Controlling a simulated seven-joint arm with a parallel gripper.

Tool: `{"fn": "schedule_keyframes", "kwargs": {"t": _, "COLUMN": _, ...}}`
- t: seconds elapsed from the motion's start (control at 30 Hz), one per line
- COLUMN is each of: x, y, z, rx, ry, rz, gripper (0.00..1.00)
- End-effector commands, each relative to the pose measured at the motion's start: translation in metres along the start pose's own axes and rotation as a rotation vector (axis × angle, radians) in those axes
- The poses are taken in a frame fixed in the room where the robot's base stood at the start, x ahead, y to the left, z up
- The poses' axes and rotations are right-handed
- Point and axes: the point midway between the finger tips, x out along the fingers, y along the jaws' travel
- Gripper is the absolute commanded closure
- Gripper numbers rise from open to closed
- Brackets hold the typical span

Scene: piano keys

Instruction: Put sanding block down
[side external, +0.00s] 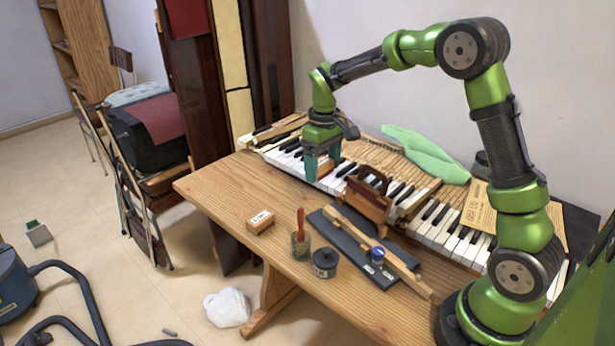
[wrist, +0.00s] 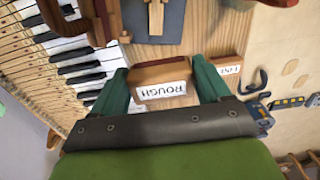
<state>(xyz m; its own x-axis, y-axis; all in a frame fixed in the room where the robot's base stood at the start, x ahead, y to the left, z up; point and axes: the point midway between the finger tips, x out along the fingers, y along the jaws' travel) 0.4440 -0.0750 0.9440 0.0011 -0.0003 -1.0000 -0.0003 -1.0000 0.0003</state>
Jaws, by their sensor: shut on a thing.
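My gripper (side external: 323,168) is shut on a brown sanding block marked ROUGH. In the wrist view the block (wrist: 163,82) sits between the two green fingers of my gripper (wrist: 164,76), its white label facing the camera. In the side view only a little of the held block shows between the fingers, in front of the white piano keys. A second block (side external: 260,222), small and wooden with a white label, lies on the table (side external: 225,190) at left. In the wrist view a block marked FINE (wrist: 229,70) shows beyond the right finger.
The piano keyboard (side external: 425,228) runs along the back of the table. A wooden rack (side external: 368,198) stands near it. A dark board (side external: 340,236) with a wooden strip, a jar with a red-handled tool (side external: 300,245) and a dark tin (side external: 325,264) occupy the front. The table's left part is mostly bare.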

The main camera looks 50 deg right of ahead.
Motion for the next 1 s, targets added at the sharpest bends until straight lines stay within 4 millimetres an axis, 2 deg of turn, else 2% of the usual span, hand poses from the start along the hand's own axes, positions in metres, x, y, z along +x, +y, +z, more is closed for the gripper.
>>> {"fn": "schedule_keyframes", "kwargs": {"t": 0.23, "x": 0.0, "y": 0.0, "z": 0.0, "rx": 0.0, "ry": 0.0, "rz": 0.0, "gripper": 0.48}}
{"fn": "schedule_keyframes", "kwargs": {"t": 0.33, "x": 0.001, "y": -0.008, "z": -0.001, "rx": -0.018, "ry": -0.002, "rz": -0.001, "gripper": 0.48}}
{"fn": "schedule_keyframes", "kwargs": {"t": 0.43, "x": 0.006, "y": -0.034, "z": -0.004, "rx": -0.07, "ry": -0.01, "rz": -0.003, "gripper": 0.48}}
{"fn": "schedule_keyframes", "kwargs": {"t": 0.53, "x": 0.013, "y": -0.071, "z": -0.006, "rx": -0.112, "ry": -0.016, "rz": -0.004, "gripper": 0.48}}
{"fn": "schedule_keyframes", "kwargs": {"t": 0.7, "x": 0.024, "y": -0.121, "z": -0.005, "rx": -0.099, "ry": -0.015, "rz": -0.002, "gripper": 0.48}}
{"fn": "schedule_keyframes", "kwargs": {"t": 0.77, "x": 0.027, "y": -0.13, "z": -0.005, "rx": -0.074, "ry": -0.01, "rz": -0.001, "gripper": 0.48}}
{"fn": "schedule_keyframes", "kwargs": {"t": 0.87, "x": 0.03, "y": -0.131, "z": -0.007, "rx": -0.023, "ry": -0.004, "rz": 0.0, "gripper": 0.48}}
{"fn": "schedule_keyframes", "kwargs": {"t": 1.0, "x": 0.053, "y": -0.13, "z": -0.006, "rx": 0.002, "ry": -0.006, "rz": 0.0, "gripper": 0.48}}
